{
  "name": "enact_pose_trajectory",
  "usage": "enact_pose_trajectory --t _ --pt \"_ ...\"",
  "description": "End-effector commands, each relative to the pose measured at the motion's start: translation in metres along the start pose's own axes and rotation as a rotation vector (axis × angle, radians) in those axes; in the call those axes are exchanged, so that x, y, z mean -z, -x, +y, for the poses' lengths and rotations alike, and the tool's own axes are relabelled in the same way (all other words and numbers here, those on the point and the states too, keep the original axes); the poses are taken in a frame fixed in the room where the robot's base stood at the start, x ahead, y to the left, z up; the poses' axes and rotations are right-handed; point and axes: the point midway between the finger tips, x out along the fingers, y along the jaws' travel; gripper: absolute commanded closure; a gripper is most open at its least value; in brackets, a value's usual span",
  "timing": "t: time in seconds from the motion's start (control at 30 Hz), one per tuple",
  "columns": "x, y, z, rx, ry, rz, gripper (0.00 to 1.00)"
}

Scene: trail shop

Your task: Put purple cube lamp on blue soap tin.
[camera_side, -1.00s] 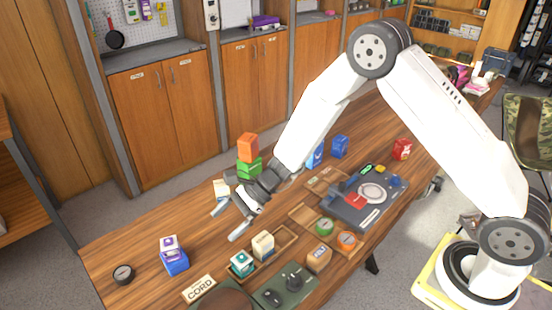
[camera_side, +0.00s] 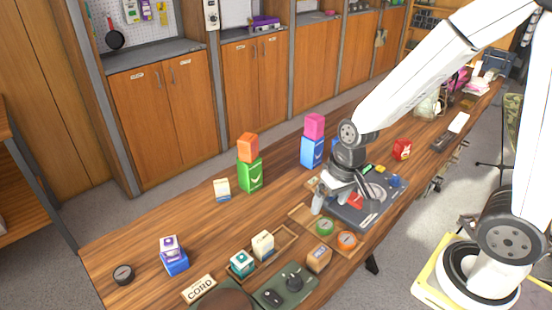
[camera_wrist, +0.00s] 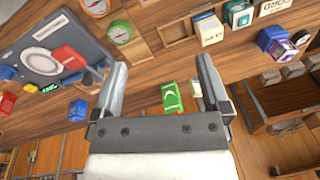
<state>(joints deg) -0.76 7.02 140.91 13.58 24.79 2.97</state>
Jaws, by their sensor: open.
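The purple cube lamp (camera_side: 169,243), a small white and purple cube, sits on top of the low blue soap tin (camera_side: 175,264) at the left end of the table. In the wrist view the lamp (camera_wrist: 284,50) and the tin (camera_wrist: 272,37) show together at the right, clear of my fingers.
An orange cube on a green box (camera_side: 250,175) and a pink cube on a blue box (camera_side: 312,152) stand behind. A dark grey tray (camera_side: 370,212) lies near my gripper. Wooden trays, small boxes and compasses line the front. The table around the soap tin is fairly clear.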

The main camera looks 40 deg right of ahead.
Motion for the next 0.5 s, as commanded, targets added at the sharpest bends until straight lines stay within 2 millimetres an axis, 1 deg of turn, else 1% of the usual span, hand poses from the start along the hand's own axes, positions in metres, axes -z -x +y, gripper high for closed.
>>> enact_pose_trajectory --t 0.1,0.2,0.33,0.5 --pt "-0.005 0.009 0.013 -0.044 0.129 0.058 0.03" --pt "-0.007 0.014 0.019 -0.070 0.205 0.088 0.03" --pt "-0.009 0.017 0.022 -0.086 0.253 0.106 0.03" --pt "-0.009 0.017 0.023 -0.089 0.262 0.108 0.03"
